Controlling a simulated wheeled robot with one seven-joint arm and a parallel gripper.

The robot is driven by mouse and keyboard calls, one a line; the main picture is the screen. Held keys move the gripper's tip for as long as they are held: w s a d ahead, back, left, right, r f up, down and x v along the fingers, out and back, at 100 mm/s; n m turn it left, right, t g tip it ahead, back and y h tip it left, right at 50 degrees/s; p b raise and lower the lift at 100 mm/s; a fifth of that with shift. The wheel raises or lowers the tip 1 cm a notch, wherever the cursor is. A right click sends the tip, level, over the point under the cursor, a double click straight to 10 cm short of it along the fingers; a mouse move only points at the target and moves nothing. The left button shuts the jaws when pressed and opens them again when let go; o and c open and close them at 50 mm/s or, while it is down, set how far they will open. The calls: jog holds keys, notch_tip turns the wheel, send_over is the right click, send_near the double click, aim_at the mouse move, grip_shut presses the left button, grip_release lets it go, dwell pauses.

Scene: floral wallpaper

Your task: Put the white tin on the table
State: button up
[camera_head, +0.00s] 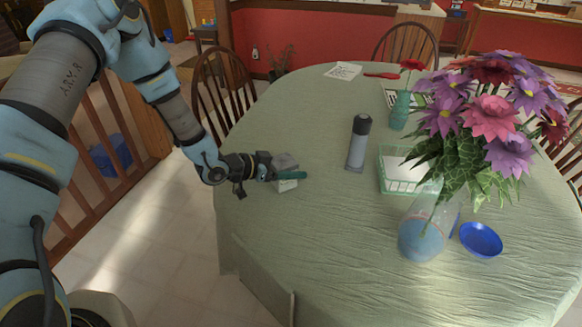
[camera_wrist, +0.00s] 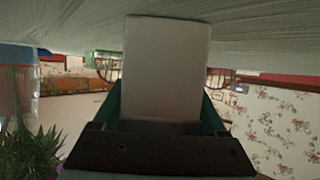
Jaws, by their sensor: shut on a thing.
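The white tin (camera_head: 284,160) is a small pale box at the left part of the table with the green cloth (camera_head: 320,230). My gripper (camera_head: 287,174) is shut on the tin, with a teal finger across its near side. In the wrist view the white tin (camera_wrist: 166,65) stands between the two teal fingers of my gripper (camera_wrist: 163,112), its far end close to the cloth. I cannot tell whether the tin touches the cloth.
A grey bottle with a dark cap (camera_head: 358,145) stands to the right of the tin. The cloth in front of the tin is clear.

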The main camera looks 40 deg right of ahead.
jog(key=o, duration=1.6)
jog(key=shift+c, duration=0.2)
jog(key=shift+r, duration=0.2)
jog(key=b+v, duration=0.2)
jog(key=v, duration=1)
